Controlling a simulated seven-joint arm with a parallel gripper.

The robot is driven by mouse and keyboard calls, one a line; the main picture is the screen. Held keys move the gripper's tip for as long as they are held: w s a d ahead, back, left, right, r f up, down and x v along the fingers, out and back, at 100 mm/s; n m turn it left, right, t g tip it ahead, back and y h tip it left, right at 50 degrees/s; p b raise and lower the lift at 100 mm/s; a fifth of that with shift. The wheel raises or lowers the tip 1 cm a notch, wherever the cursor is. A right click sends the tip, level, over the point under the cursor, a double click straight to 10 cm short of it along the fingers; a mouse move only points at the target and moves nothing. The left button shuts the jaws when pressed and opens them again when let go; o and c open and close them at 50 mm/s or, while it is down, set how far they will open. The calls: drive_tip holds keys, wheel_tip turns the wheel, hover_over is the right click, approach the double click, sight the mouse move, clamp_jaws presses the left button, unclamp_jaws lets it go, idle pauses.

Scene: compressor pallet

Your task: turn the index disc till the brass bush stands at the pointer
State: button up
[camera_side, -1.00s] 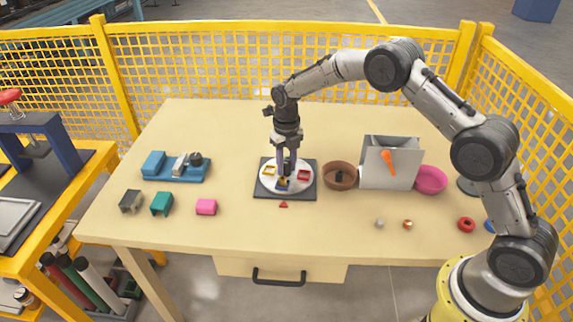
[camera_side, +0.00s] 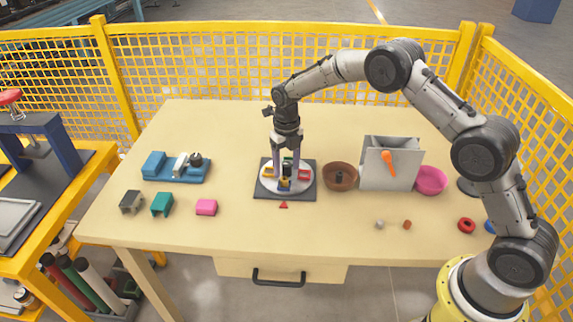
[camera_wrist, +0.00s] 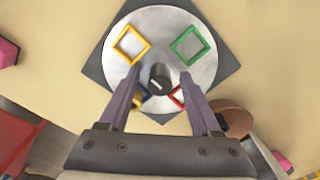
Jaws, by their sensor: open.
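The round pale index disc (camera_side: 266,181) sits on a dark square base plate (camera_side: 260,192). It carries a yellow frame (camera_wrist: 131,43), a green frame (camera_wrist: 189,44), a red frame (camera_wrist: 178,97) and a blue frame partly hidden behind my finger. A brass bush (camera_wrist: 139,96) shows at the blue frame, at the disc's front in the side view. The red pointer (camera_side: 284,205) lies on the table just in front of the plate, roughly in line with the bush. My gripper (camera_side: 286,178) is open over the disc, its fingers either side of the dark centre knob (camera_wrist: 159,77).
Right of the disc stand a brown bowl (camera_side: 340,177), a grey box (camera_side: 386,170) with an orange handle, and a pink bowl (camera_side: 431,180). Pink (camera_side: 206,207), teal (camera_side: 162,204) and dark blocks and a blue fixture (camera_side: 176,171) lie left. The table front centre is clear.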

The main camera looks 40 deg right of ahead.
sight(287, 164)
wheel_tip(287, 164, up, 14)
idle(0.6)
